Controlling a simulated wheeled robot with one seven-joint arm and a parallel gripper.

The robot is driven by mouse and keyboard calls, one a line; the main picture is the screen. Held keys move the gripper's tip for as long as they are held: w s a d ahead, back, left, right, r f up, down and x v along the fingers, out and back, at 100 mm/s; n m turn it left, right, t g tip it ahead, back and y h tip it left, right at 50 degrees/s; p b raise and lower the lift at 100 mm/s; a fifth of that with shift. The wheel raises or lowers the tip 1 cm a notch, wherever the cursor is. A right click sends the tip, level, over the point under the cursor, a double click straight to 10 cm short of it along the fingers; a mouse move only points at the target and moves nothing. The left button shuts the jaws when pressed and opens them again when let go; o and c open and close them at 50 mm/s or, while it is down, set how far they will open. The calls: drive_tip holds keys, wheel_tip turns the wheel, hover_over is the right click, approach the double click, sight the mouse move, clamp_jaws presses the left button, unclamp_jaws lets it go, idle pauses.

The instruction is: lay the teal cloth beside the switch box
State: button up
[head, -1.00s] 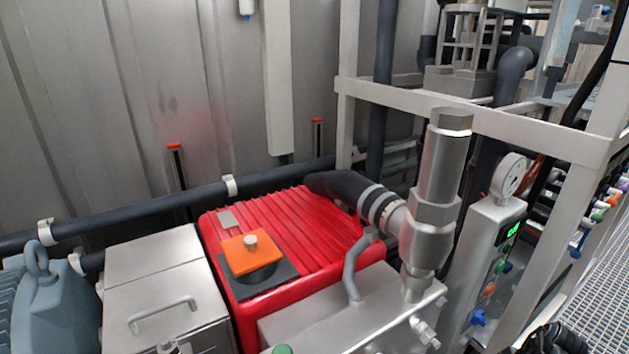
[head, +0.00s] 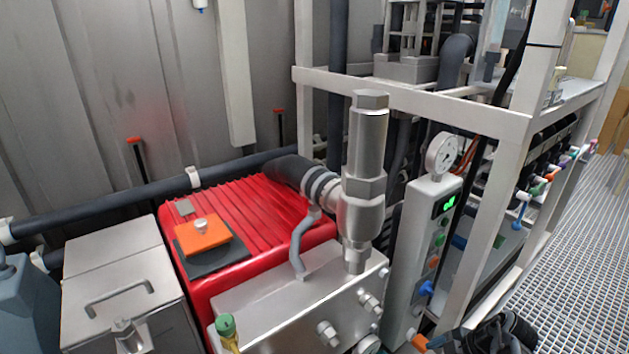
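I see no teal cloth in this view. A tall grey box (head: 411,238) with a green-lit display and several coloured buttons stands right of the middle; it may be the switch box, but I cannot tell for sure. A round gauge (head: 441,153) sits at its top. My gripper is not in view.
A red ribbed machine (head: 262,218) carries an orange block (head: 202,238) on a dark pad. A lidded metal box (head: 118,268) with a handle is at left. A steel valve (head: 366,150) rises in the middle. A metal frame (head: 440,98) stands behind. Grating floor (head: 590,250) is open at right.

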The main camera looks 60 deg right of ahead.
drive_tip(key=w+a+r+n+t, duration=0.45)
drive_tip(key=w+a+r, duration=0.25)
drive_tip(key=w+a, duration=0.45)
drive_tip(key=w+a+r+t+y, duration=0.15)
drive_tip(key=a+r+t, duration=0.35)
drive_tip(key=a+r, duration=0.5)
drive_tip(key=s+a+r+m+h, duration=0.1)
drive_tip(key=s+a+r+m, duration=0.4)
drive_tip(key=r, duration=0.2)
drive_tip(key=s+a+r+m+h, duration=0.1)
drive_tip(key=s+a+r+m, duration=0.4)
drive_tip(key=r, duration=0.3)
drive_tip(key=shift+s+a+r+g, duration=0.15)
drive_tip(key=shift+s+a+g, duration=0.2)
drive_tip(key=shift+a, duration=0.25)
